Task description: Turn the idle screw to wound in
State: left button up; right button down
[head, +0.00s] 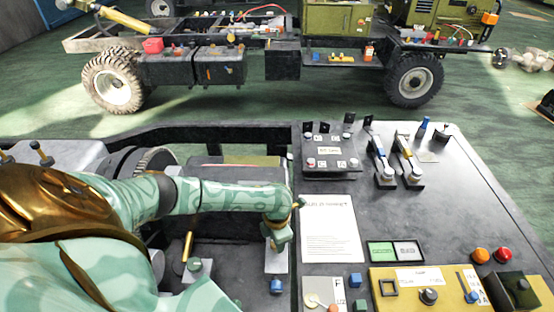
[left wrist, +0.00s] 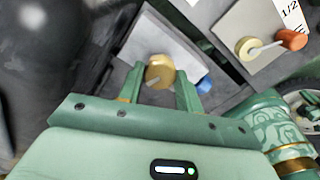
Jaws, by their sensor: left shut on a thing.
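The idle screw seems to be the round brass-coloured knob with a slot (left wrist: 159,70) on a pale grey block (left wrist: 150,42) in the left wrist view. My left gripper (left wrist: 160,84) has its two green fingers on either side of this knob and is shut on it. In the head view my left gripper (head: 278,238) points down at the same pale block (head: 275,263), and hides the knob. Which way the screw is turned cannot be told. My right gripper is not in view.
A blue knob (head: 277,286) sits just in front of the block. A white sheet (head: 331,230), levers (head: 408,160) and a yellow panel (head: 425,285) lie further right.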

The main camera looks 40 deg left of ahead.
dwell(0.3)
pick_arm(q)
jog(key=o, duration=1)
notch_tip(320, 180, up, 16)
jog(key=p, duration=0.3)
jog(key=shift+r+p, duration=0.15)
jog(key=shift+p, duration=0.25)
